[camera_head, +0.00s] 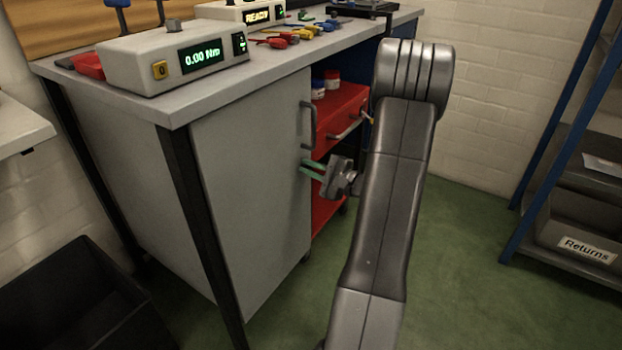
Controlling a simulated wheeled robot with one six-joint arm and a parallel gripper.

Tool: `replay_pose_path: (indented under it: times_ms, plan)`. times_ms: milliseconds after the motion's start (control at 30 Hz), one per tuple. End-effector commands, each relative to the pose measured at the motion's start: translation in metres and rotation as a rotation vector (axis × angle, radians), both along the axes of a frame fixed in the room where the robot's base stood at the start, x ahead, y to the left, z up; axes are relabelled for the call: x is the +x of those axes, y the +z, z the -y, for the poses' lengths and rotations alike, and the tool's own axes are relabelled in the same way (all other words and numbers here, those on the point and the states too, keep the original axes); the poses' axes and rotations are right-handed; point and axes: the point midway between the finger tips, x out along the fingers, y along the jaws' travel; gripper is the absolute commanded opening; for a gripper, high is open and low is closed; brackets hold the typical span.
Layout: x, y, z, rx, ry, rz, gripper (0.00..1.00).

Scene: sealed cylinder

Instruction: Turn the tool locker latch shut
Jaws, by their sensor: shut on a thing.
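The tool locker (245,190) is the grey cabinet under the workbench, with its flat grey door facing right and a vertical bar handle (309,125) near the door's upper right edge. My gripper (309,168) is at that same edge, a little below the handle. Its green-tipped fingers point left at the door and are shut on the latch. The latch itself is too small and too covered by the fingers to make out, so its angle cannot be told. My arm comes up from the bottom, right of the door.
A red tool cart (340,112) with jars on top stands right behind the gripper. The workbench top (270,68) holds a torque meter (175,58) and several hand tools. A dark bin (75,300) is at lower left. A blue rack (550,140) stands at right; green floor lies clear between.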

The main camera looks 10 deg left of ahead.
Motion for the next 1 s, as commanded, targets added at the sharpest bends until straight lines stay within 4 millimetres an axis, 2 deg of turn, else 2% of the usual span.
replay_pose_path:
  times_ms: [33,500,1000]
  plan:
    - [-0.0006,-0.0061,-0.0002,-0.016,0.0,0.041,0.0]
    - [-0.0019,-0.0057,-0.0006,-0.144,0.001,0.389,0.0]
    - [-0.0021,-0.0072,-0.0006,-0.191,0.002,0.523,0.0]
